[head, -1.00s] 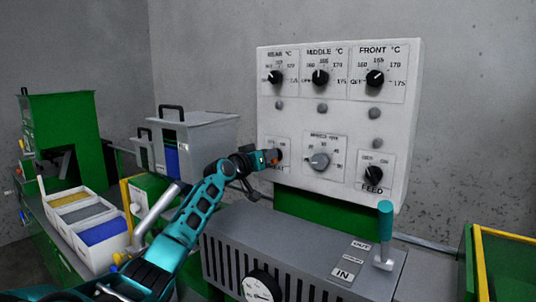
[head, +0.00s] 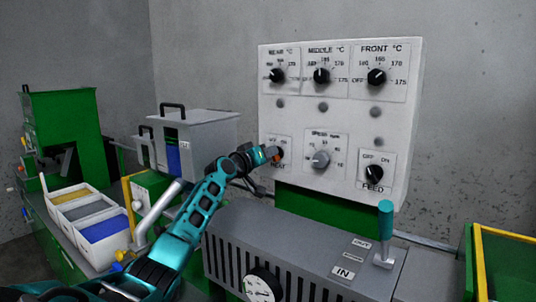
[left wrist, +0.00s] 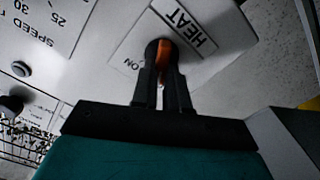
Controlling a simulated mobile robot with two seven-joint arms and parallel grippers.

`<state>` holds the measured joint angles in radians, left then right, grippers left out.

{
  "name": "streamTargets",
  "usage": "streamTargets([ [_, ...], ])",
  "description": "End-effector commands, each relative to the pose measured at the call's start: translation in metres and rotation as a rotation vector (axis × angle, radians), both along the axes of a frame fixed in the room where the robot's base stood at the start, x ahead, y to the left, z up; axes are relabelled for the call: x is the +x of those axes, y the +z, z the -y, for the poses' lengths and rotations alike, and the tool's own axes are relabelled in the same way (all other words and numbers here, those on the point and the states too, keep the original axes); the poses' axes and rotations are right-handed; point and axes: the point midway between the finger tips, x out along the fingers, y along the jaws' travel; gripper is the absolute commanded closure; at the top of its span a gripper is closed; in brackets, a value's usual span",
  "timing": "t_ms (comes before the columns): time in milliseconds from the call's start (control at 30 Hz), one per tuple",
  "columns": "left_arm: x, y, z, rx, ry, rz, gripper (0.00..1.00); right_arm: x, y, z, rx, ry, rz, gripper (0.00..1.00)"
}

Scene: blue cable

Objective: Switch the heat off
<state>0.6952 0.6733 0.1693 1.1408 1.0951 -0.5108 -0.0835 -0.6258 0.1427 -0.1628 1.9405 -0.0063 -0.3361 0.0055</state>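The heat knob (left wrist: 165,50) is on the white control panel, at the lower left in the head view, beside the label HEAT. In the left wrist view its orange part shows between my left gripper's two dark fingers (left wrist: 165,68). The fingers sit close on either side of it and look closed on it. An ON mark shows on the plate beside the knob; the OFF mark and the exact pointer direction are hidden. In the head view my left gripper (head: 272,155) reaches the knob from the left and covers most of it. My right gripper is not in view.
The panel (head: 300,185) also carries three temperature knobs on top, a speed knob (head: 320,159) and a feed knob (head: 374,173). Below are a grey machine housing with a gauge (head: 262,287) and a teal-handled lever (head: 385,222). Bins (head: 103,230) stand at left.

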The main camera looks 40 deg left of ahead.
Motion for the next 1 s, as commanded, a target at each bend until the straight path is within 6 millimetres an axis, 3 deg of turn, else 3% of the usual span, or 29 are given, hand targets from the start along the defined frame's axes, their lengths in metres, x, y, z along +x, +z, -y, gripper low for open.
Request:
streamTargets([
  [267, 0.000, 0.000, 0.000, -0.003, -0.001, 0.001, 0.61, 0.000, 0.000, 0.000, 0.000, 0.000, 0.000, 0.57],
  [667, -0.008, -0.001, 0.000, 0.000, 0.001, 0.001, 0.61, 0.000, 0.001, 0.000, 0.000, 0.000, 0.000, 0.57],
  [1000, -0.056, -0.001, 0.007, 0.003, -0.001, -0.002, 0.61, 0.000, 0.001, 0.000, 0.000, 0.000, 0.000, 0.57],
])
